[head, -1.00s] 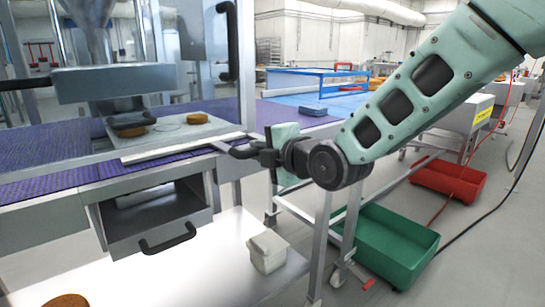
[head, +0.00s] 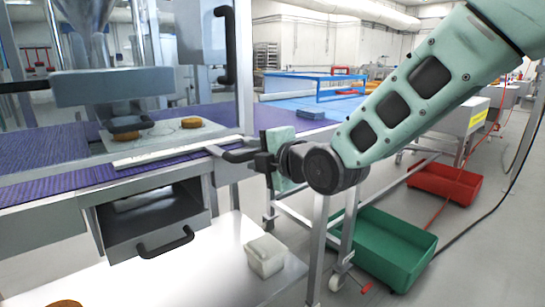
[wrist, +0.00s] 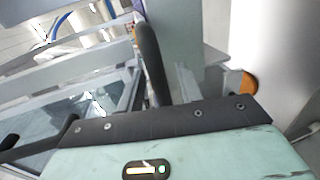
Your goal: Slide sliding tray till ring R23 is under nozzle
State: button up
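The sliding tray (head: 165,151) is a pale flat plate across the purple conveyor, with one brown round (head: 191,122) near its right end and another (head: 125,135) farther left. The left round lies partly below the dark nozzle part (head: 132,124), which hides some of its top. In the wrist view my mint gripper body covers the bottom.
A glass guard with a black handle (head: 226,45) stands above the tray. Below is an open drawer (head: 155,225) with a black handle. A white container (head: 264,256) stands on the lower shelf. Green (head: 385,250) and red (head: 445,184) bins are on the floor at right.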

jog(key=b+v, duration=0.1)
jog(key=v, duration=1.6)
jog(key=shift+s, duration=0.1)
jog(key=s+d+f+m+g+h, duration=0.1)
jog(key=s+f+m+g+h, duration=0.4)
jog(key=f+m, duration=0.55)
jog(key=s+d+f+m+g+h, duration=0.2)
jog(key=s+f+m+g, duration=0.15)
jog(key=s, duration=0.35)
jog(key=s+d+f+m+g+h, duration=0.1)
jog(key=s+f+m+g, duration=0.25)
jog(key=s, duration=0.35)
notch_tip(320, 180, up, 23)
jog(key=p, duration=2.3)
jog(key=shift+s+d+g+h, duration=0.2)
jog(key=shift+d+g+h, duration=0.05)
jog(key=shift+g+h, duration=0.05)
